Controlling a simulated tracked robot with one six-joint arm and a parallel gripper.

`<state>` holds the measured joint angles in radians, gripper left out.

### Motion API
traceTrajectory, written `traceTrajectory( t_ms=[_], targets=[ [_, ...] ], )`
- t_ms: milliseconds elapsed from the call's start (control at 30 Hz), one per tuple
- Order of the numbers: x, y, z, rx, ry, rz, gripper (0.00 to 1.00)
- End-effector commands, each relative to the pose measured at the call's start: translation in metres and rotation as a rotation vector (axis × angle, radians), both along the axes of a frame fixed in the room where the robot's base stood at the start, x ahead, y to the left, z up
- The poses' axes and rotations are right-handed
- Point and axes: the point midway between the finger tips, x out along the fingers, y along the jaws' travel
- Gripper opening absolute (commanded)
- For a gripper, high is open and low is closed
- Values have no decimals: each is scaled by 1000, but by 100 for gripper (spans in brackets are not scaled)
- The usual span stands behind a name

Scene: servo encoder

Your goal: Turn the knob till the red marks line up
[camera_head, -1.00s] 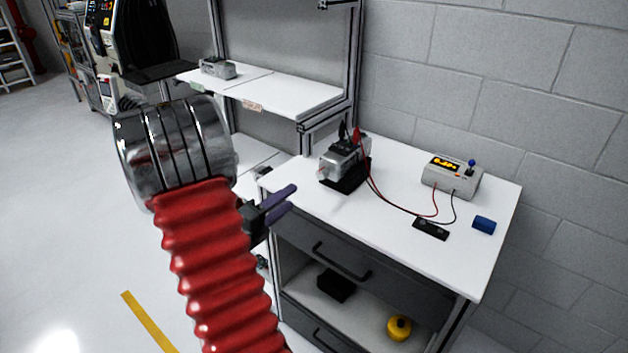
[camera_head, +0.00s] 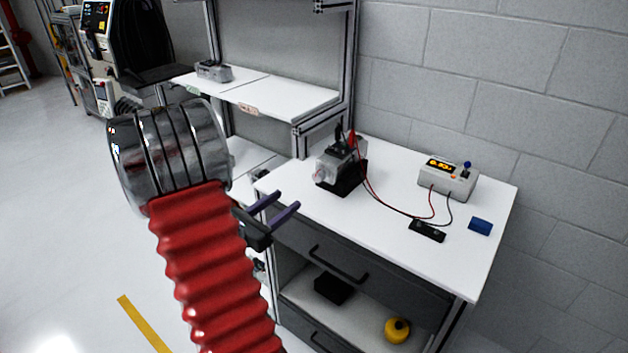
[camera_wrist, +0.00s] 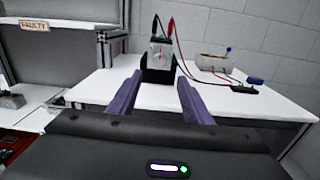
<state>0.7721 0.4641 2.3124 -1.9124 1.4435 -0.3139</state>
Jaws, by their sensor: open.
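A grey servo (camera_head: 342,165) on a black mount stands on the white bench (camera_head: 385,220), with black and red clips on its top. Its pale round front end, likely the knob (camera_head: 320,174), faces left toward my arm; in the wrist view the knob (camera_wrist: 158,55) faces me and a small reddish mark shows, too small to read its alignment. My gripper (camera_head: 284,204) is open and empty in front of the bench's left edge, apart from the servo. In the wrist view its purple fingers (camera_wrist: 154,98) spread below the servo, which shows between and beyond them.
A grey meter box (camera_head: 448,178) with an orange display is wired to the clips. A black block (camera_head: 427,231) and a blue block (camera_head: 480,227) lie near it. A shelf (camera_head: 262,95) stands at left behind. The bench in front of the servo is clear.

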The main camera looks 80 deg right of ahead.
Motion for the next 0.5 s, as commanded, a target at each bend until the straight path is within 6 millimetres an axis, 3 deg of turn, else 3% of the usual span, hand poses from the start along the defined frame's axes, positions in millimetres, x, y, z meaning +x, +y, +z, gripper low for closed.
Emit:
traceTrajectory(
  t_ms=[500],
  targets=[
    [-1,-2,0,-22,-50,0,45]
  ],
)
